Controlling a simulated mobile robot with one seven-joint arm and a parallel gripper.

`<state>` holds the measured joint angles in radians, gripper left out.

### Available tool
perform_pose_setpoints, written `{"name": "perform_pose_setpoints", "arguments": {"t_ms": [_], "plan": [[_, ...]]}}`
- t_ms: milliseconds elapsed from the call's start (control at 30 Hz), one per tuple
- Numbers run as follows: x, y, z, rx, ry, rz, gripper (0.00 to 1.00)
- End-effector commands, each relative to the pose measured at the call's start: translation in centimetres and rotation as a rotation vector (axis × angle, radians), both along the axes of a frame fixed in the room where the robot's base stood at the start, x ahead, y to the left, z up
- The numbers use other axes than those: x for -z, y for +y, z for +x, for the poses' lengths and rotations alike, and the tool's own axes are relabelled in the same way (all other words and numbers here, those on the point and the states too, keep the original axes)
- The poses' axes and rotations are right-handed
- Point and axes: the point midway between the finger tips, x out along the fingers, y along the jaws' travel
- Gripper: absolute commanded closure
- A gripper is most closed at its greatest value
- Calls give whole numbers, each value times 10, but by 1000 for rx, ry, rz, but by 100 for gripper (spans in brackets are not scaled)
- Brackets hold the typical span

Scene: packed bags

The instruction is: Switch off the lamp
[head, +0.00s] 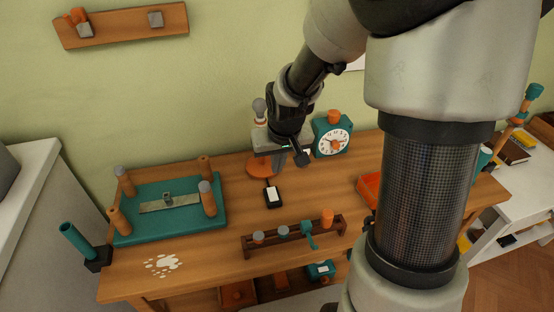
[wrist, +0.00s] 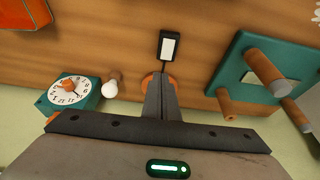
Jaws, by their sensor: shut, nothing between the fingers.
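The lamp's round orange base (head: 258,167) stands toward the back of the wooden workbench, with its upper part largely hidden behind my gripper. A short dark cord runs from it to a small black switch box with a white rocker (head: 273,195), lying on the bench in front. The switch also shows in the wrist view (wrist: 168,48), just beyond my fingertips. My gripper (wrist: 160,78) is shut and empty, its fingers overlapping the orange base in that view. I cannot tell whether it touches anything, or whether the lamp is lit.
A teal clock (head: 332,136) stands right of my gripper. A teal tray with upright pegs (head: 165,222) is at left. A wooden rack with pegs (head: 293,237) lies in front of the switch, and an orange tray (head: 368,189) is at right. Bare bench surrounds the switch.

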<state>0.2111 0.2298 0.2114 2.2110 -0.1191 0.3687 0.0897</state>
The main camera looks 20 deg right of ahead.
Motion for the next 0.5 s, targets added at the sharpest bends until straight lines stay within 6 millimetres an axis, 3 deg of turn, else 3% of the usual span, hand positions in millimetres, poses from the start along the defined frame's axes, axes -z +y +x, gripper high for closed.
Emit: {"name": "perform_pose_setpoints", "arguments": {"t_ms": [33,200,500], "plan": [[16,0,4,-1,5,1,100],[49,1,15,-1,3,1,100],[82,0,20,-1,0,0,100]]}}
